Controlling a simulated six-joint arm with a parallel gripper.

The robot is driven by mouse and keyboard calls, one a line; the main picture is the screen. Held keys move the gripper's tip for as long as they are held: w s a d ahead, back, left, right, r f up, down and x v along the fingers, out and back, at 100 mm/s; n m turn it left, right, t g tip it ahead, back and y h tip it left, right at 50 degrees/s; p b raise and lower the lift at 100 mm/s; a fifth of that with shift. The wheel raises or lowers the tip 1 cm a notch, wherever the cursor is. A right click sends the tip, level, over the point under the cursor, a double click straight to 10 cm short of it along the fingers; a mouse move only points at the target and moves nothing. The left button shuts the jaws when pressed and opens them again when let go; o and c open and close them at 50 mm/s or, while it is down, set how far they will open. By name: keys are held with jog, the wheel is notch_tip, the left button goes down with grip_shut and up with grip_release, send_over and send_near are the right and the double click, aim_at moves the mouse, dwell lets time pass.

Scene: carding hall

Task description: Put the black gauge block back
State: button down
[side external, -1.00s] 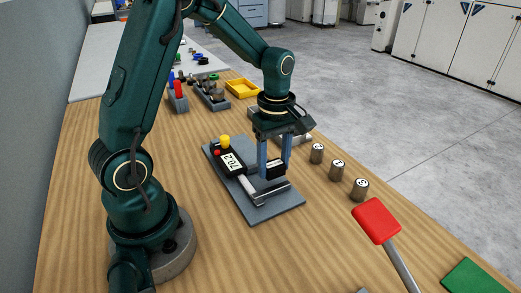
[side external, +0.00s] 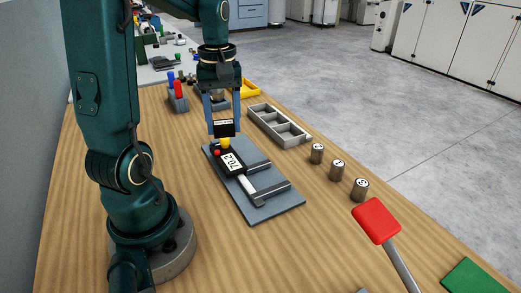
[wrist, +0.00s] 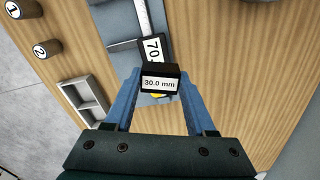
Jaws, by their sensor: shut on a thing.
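My gripper (side external: 224,127) is shut on the black gauge block (side external: 225,129) and holds it raised in the air. In the side view the block appears over the far end of the gauge plate. In the wrist view the block (wrist: 160,83) sits between the blue fingers, its white label reading 30.0 mm. A grey tray with several compartments (side external: 259,106) lies on the bench to the right of the gripper; the compartments in sight look empty. It also shows in the wrist view (wrist: 88,105), left of the gripper.
A grey plate (side external: 270,211) carries a black gauge (side external: 232,162) with yellow and red knobs. Three numbered metal cylinders (side external: 337,170) stand right of it. A red paddle (side external: 376,220) lies nearer. A holder with red and blue pegs (side external: 178,103) and a yellow bin (side external: 251,88) are behind.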

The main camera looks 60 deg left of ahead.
jog(key=w+d+m, duration=0.1)
jog(key=d+m, duration=0.2)
jog(key=m, duration=1.1)
send_over(294, 227)
notch_tip(294, 227, down, 7)
jog(key=shift+s+f, duration=0.1)
jog(key=shift+f, duration=2.1)
jog(key=shift+f, duration=0.15)
jog(key=c, duration=0.5)
grip_release()
